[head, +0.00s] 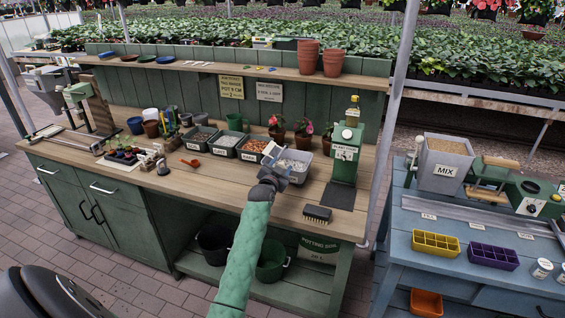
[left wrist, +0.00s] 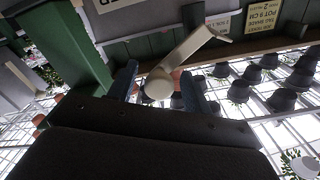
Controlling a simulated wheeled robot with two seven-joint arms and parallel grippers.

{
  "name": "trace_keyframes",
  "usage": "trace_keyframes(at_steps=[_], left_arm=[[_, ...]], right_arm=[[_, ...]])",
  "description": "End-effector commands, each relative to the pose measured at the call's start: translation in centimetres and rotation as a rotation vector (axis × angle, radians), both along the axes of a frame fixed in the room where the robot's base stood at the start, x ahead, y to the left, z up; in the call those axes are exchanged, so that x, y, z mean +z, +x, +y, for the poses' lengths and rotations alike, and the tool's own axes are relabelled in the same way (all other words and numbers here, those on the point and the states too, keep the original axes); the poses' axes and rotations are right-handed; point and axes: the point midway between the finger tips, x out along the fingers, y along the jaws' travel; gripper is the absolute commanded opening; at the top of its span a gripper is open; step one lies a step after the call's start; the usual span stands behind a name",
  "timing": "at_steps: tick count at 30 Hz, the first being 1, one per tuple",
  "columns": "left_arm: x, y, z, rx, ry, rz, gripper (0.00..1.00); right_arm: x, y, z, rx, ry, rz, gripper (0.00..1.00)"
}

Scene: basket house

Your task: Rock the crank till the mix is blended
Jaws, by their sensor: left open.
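My left gripper (head: 274,174) is above the potting bench, in front of the trays and left of the green dispenser (head: 346,155). In the left wrist view its two dark fingers (left wrist: 160,88) are apart. A pale bent crank-like lever with a round knob (left wrist: 159,84) shows between them; I cannot tell whether they touch it. A grey hopper marked MIX (head: 445,165) with pale brown fill stands on the blue table at the right. My right gripper is not in view.
Trays of loose material (head: 223,144), potted plants and a brush (head: 317,214) stand on the wooden bench (head: 215,178). Terracotta pots (head: 308,56) stand on the shelf above. The blue table (head: 400,225) holds yellow (head: 436,244) and purple (head: 493,257) cell trays. The bench front is mostly clear.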

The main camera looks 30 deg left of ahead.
Motion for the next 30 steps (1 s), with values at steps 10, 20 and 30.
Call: trace_keyframes(at_steps=[10,20,30], left_arm=[[0.0,1.5,0.4,-0.001,-0.002,0.000,0.50],[0.0,1.5,0.4,-0.001,-0.002,0.000,0.20],[-0.1,1.5,0.3,-0.001,-0.009,0.000,0.00]], right_arm=[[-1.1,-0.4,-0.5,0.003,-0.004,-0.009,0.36],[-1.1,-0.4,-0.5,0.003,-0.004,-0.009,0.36],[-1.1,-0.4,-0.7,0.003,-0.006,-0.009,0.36]])
